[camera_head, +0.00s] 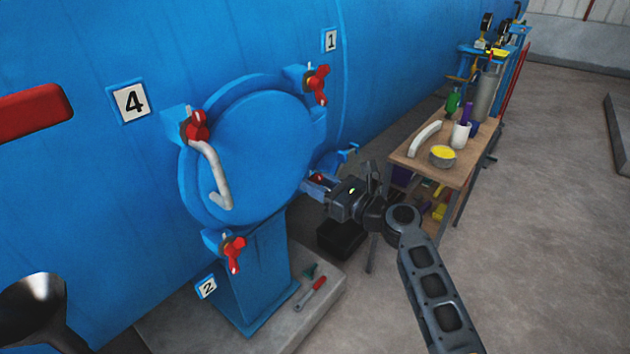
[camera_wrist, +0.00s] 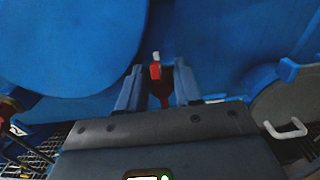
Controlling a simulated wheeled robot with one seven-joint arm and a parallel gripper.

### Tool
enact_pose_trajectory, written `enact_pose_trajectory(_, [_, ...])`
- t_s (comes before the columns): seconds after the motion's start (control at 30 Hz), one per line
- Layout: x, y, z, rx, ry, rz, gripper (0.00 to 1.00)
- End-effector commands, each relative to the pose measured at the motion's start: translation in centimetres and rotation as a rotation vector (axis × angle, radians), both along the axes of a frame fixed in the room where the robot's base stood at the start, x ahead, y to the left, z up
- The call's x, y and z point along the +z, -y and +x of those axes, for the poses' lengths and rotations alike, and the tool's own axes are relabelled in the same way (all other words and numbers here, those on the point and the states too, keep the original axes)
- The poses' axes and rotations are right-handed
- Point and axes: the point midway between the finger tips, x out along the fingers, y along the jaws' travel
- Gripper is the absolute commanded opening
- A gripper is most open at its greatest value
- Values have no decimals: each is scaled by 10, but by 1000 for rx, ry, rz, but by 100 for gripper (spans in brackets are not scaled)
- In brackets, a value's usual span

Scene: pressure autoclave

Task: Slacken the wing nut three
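Wing nut three is taken to be the red wing nut (camera_head: 319,178) at the lower right of the round blue door (camera_head: 262,150); no number plate shows beside it. My gripper (camera_head: 317,187) is at this nut and partly hides it in the head view. In the wrist view, the red nut (camera_wrist: 156,72) with its pale bolt end stands between the two fingers of my gripper (camera_wrist: 157,80). The fingers are apart, with a visible gap beside the nut. Any contact deeper down is hidden.
Other red wing nuts are by plate 1 (camera_head: 331,41), plate 4 (camera_head: 131,102) and plate 2 (camera_head: 206,287). A curved pale handle (camera_head: 213,170) is on the door. A wooden table (camera_head: 466,161) with containers stands right. A red-handled tool (camera_head: 311,293) lies on the plinth.

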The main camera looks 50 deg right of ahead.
Motion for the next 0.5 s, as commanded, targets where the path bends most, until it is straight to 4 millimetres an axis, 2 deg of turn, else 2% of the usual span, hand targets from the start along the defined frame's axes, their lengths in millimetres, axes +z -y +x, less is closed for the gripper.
enact_pose_trajectory(0.33, [0,0,5,-1,-1,-1,34])
enact_pose_trajectory(0.5, [0,0,4,-1,0,-1,18])
